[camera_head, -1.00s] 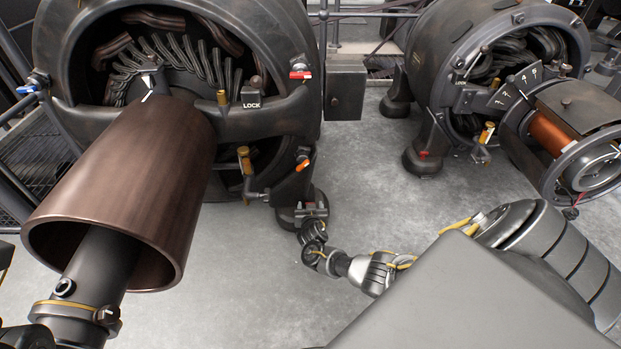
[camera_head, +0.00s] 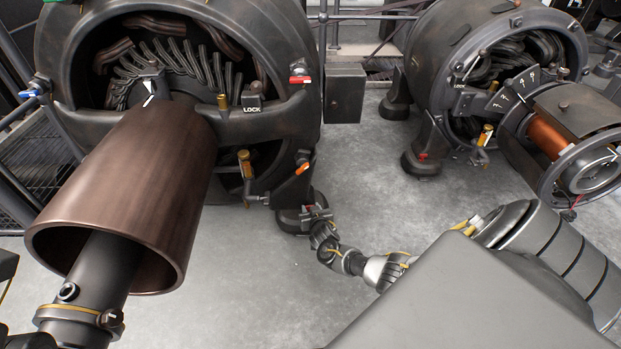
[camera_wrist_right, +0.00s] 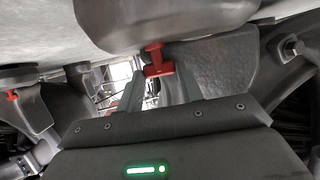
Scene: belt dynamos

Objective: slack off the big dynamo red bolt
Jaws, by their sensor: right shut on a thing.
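The big dynamo (camera_head: 268,128) fills the left of the head view, with a large brown drum at its front. Its red bolt (camera_wrist_right: 158,62) shows in the right wrist view as a red T-shaped head against the dark foot. My right gripper (camera_head: 314,214) is at the dynamo's front right foot (camera_head: 292,220), with its fingers (camera_wrist_right: 160,84) on either side of the bolt head, shut on it. In the head view the gripper covers the bolt. My left gripper is out of view.
A smaller dynamo (camera_head: 440,60) stands at the right, with its own red bolt (camera_head: 422,156) on a foot. A dark box (camera_head: 344,95) stands between the machines. The brown drum (camera_head: 135,200) juts forward at the left. Grey floor lies clear between them.

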